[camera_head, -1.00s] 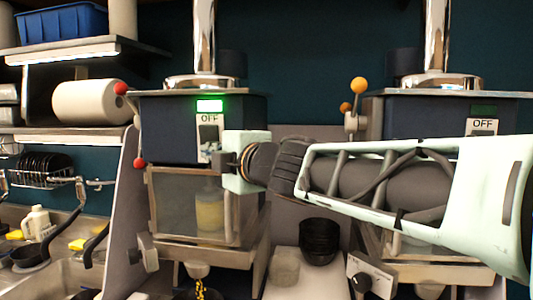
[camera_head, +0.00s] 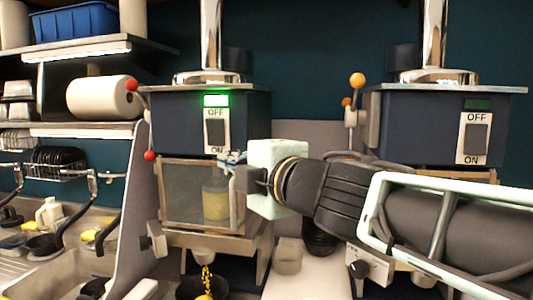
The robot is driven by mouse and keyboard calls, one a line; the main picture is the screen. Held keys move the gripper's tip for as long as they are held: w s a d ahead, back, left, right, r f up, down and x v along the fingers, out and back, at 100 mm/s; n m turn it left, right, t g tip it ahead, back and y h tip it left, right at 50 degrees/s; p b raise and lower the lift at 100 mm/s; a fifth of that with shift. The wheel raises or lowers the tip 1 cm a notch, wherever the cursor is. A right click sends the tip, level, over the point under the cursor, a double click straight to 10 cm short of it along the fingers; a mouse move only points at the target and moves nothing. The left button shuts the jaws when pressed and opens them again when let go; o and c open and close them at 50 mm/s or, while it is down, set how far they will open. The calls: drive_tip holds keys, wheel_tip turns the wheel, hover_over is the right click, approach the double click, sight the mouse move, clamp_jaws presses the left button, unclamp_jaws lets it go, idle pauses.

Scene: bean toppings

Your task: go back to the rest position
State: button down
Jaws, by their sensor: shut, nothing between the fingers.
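My gripper (camera_head: 236,170) is shut and empty. It is in front of the left dispenser (camera_head: 180,118), just below and right of its ON/OFF switch (camera_head: 215,135). It looks apart from the switch, though the depth between them is hard to judge. The left dispenser's indicator (camera_head: 216,101) glows bright green. Yellow and dark bits show below its spout, over a dark bowl (camera_head: 190,288). My pale green and black arm reaches in from the right and hides part of the right dispenser (camera_head: 417,125).
The right dispenser's indicator (camera_head: 478,104) is dim. Dark stacked bowls (camera_head: 318,240) and a clear container (camera_head: 288,256) stand between the dispensers, partly under my arm. A sink (camera_head: 70,270) and shelves with a blue bin (camera_head: 75,22) and a paper roll (camera_head: 103,97) are at left.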

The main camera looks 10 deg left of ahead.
drive_tip(key=shift+s+d+f, duration=0.1)
drive_tip(key=shift+s+d, duration=0.25)
drive_tip(key=shift+s, duration=0.05)
